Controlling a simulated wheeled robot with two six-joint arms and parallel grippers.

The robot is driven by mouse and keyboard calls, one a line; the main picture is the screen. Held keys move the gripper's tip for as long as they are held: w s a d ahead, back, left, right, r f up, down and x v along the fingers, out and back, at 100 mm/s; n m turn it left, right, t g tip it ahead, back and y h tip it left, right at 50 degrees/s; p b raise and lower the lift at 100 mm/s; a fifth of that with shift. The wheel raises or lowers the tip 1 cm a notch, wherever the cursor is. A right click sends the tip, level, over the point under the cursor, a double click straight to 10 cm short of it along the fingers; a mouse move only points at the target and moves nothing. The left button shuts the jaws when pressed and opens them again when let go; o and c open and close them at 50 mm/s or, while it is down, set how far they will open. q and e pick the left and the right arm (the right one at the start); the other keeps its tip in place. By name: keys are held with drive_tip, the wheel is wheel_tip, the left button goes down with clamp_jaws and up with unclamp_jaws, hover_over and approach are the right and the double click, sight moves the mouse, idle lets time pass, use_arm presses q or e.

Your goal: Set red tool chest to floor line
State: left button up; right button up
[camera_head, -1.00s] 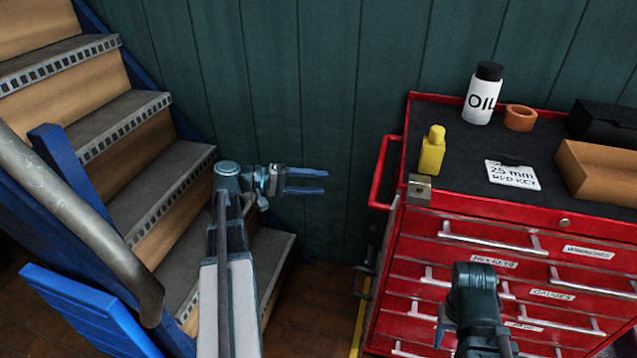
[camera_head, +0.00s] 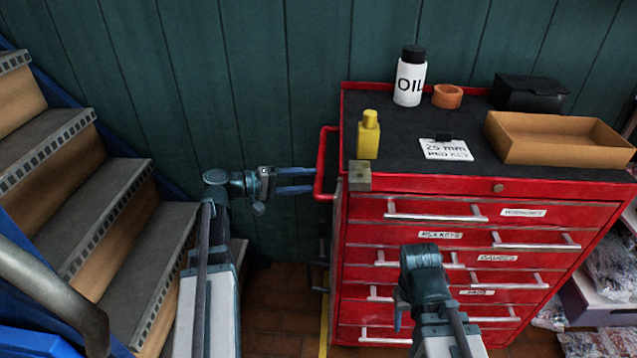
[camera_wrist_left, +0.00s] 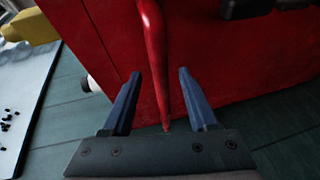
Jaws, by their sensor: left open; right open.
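The red tool chest (camera_head: 352,235) stands against the green wall, with labelled drawers and a black top. Its red side handle (camera_head: 321,165) sticks out to the left. My left gripper (camera_head: 312,180) is open at this handle. In the left wrist view, the red handle bar (camera_wrist_left: 158,62) runs between the two open blue fingers (camera_wrist_left: 158,78). A gap shows on each side of the bar. A yellow floor line (camera_head: 324,328) shows beside the chest's lower left side. My right arm is in front of the drawers; its gripper fingers are hidden.
On the chest top are an oil bottle (camera_head: 410,78), a yellow bottle (camera_head: 368,135), an orange ring (camera_head: 447,96), a card (camera_head: 445,149), a black box (camera_head: 528,93) and a brown tray (camera_head: 555,155). Stairs (camera_head: 110,215) stand left. Wrapped goods (camera_head: 610,260) lie right.

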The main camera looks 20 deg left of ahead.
sight(319, 180)
use_arm(q)
drive_tip(key=shift+x, duration=2.05)
clamp_jaws()
